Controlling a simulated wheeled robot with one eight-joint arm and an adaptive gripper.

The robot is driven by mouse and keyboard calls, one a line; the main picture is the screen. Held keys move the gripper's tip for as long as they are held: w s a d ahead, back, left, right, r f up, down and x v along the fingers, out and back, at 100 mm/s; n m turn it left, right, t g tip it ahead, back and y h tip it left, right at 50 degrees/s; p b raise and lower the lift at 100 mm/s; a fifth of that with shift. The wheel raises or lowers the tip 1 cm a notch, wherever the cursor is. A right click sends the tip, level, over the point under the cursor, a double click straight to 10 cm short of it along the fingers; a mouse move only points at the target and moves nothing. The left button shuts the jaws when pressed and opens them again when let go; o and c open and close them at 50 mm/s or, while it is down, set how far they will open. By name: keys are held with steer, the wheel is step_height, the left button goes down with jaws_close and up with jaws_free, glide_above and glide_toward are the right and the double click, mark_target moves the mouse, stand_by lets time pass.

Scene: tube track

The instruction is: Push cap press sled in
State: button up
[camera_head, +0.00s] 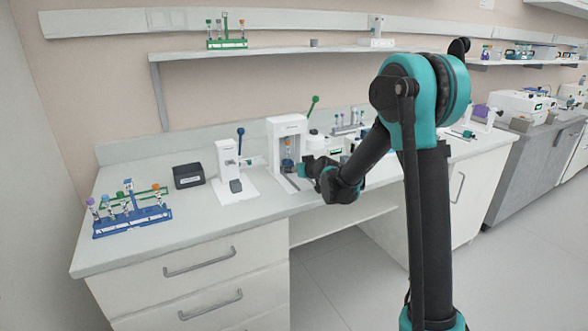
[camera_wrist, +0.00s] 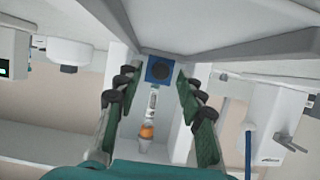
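The white cap press (camera_head: 287,125) with a green lever stands on the bench in the head view. A tube with an orange cap (camera_wrist: 147,131) stands inside its frame in the wrist view. A blue block with a dark round centre (camera_wrist: 160,69), seemingly the sled's holder, sits at the tube's base. My gripper (camera_head: 305,168) is just in front and to the right of the press opening. In the wrist view its fingers (camera_wrist: 157,78) are apart, with the blue block and tube seen in the gap. I cannot tell whether a finger touches the sled.
A second white press with a blue lever (camera_head: 229,165) stands just left. A black box (camera_head: 188,175) and a blue tube rack (camera_head: 132,214) are further left. A white round-topped device (camera_head: 317,143) stands close on the right. Bench space in front is narrow.

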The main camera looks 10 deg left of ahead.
steer(key=v, duration=1.1)
steer(key=shift+s+d+r, duration=0.15)
steer(key=shift+s, duration=0.1)
steer(key=s+d+f+m+g+h, duration=0.2)
steer(key=s+d+f, duration=0.3)
steer(key=s+d, duration=0.3)
steer(key=s+d+f+m+g+h, duration=0.2)
steer(key=s+d+f, duration=0.3)
steer(key=s, duration=0.8)
steer(key=s+d+f+m+g+h, duration=0.2)
steer(key=s+d+f, duration=0.4)
steer(key=s+d, duration=0.5)
steer(key=shift+d+m+g+h, duration=0.4)
steer(key=shift+d+g+h, duration=0.1)
steer(key=shift+h, duration=0.3)
steer(key=shift+s+r, duration=0.1)
steer(key=shift+c, duration=0.6)
